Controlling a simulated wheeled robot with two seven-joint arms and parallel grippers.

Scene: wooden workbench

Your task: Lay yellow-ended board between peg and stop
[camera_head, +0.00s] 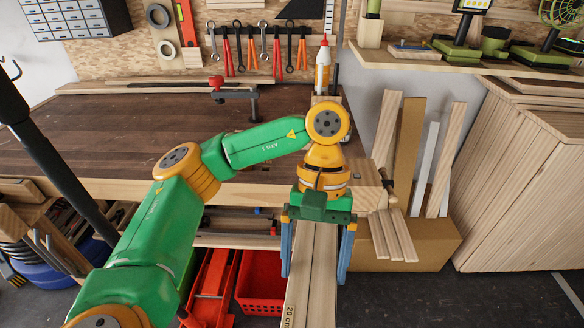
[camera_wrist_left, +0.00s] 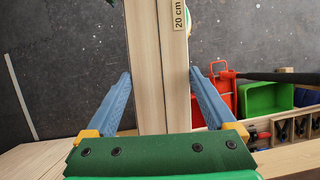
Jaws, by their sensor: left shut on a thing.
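My left gripper (camera_head: 314,279) has its blue fingers on either side of a long pale wooden board (camera_head: 323,262) and is shut on it. The board extends toward the bottom edge of the head view, in front of the workbench. A "20 cm" label is on its left edge. In the left wrist view the board (camera_wrist_left: 146,60) runs up between the fingers, with a dark line along its length, and the label is at the upper right. No yellow end shows clearly. I cannot make out the peg or the stop. My right gripper is not in view.
The brown workbench top (camera_head: 130,130) lies behind the arm, with a red-handled clamp (camera_head: 232,95) and a glue bottle (camera_head: 323,65) at its back. A red crate (camera_head: 262,285) stands on the floor left of the board. Planks (camera_head: 408,140) lean at the right.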

